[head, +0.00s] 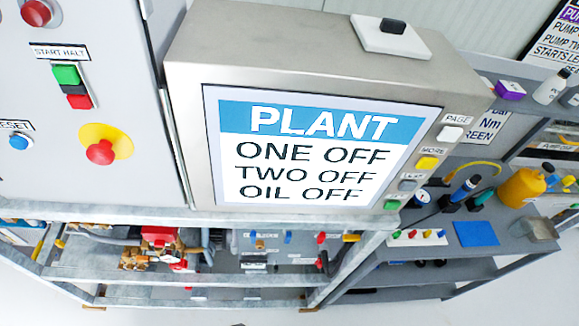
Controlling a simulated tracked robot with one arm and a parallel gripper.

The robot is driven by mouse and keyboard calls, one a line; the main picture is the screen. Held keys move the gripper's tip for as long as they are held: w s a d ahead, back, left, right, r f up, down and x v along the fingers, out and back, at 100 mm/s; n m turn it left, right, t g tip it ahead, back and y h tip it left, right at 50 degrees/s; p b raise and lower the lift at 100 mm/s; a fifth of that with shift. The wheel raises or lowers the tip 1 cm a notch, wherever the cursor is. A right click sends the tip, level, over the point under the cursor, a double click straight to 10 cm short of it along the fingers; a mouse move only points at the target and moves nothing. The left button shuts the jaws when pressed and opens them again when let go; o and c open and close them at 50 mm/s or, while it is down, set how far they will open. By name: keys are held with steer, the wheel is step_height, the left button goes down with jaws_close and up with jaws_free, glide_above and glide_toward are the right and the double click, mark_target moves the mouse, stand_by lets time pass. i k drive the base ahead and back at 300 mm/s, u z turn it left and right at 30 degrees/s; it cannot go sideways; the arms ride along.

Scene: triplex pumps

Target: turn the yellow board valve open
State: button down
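My gripper is not in view. A panel of small valves or fittings (277,243) shows low in the picture, behind the rail under the screen cabinet. A small yellow handle-like part (351,237) is at its right end, beside a red one (321,238). Blue parts sit further left on it. Whether the yellow part is the board valve, and how it is turned, I cannot tell at this size.
A metal cabinet with a screen (310,150) reading PLANT, ONE OFF, TWO OFF, OIL OFF fills the middle. A grey panel with a red knob on yellow (101,151) is at left. A bench with a yellow container (522,188) and a blue mat (475,233) is at right.

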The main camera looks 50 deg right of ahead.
mark_target(350, 237)
steer(key=z, duration=1.5)
steer(key=k, duration=0.95)
steer(key=u, duration=0.35)
